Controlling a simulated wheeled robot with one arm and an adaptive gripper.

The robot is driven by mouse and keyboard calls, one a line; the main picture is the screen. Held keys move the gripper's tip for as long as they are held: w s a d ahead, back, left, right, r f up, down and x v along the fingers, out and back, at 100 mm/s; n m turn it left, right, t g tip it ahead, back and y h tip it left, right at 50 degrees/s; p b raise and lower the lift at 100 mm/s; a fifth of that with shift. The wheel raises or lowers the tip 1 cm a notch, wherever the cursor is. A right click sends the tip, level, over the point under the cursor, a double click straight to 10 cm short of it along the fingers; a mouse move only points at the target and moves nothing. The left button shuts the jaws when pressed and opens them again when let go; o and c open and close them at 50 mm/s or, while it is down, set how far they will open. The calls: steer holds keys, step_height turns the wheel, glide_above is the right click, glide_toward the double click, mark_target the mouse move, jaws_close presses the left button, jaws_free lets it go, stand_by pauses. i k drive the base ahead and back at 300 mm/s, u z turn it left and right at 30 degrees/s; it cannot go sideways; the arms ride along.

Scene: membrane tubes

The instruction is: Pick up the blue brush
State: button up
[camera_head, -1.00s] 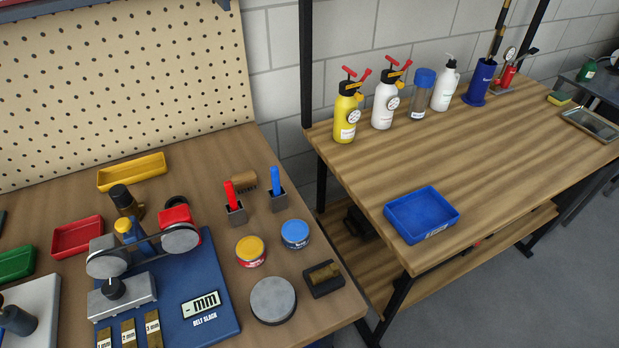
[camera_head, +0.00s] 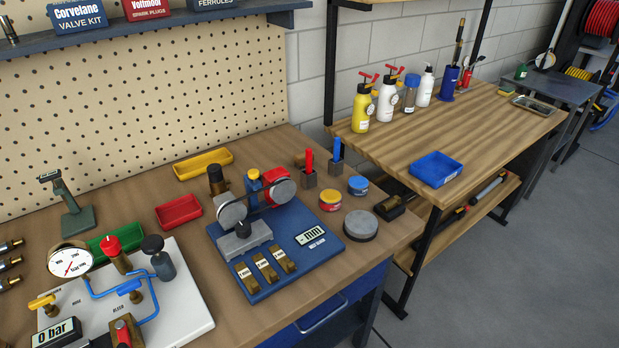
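The blue brush (camera_head: 337,148) stands with its blue handle up in a small grey holder (camera_head: 335,167) near the back right of the wooden workbench. Its lower end is hidden in the holder. A similar red-handled brush (camera_head: 309,160) stands in its own holder just to the left. My gripper is not in view.
Near the brushes are a yellow-lidded tin (camera_head: 331,200), a blue-lidded tin (camera_head: 358,186) and a grey disc (camera_head: 361,226). A blue belt gauge base (camera_head: 290,262) lies left of them. A gap separates this bench from a second table (camera_head: 480,125) with bottles and a blue tray (camera_head: 437,168).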

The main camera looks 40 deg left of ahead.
mark_target(338, 141)
steer(key=k, duration=0.35)
steer(key=u, duration=2.3)
steer(key=i, duration=0.5)
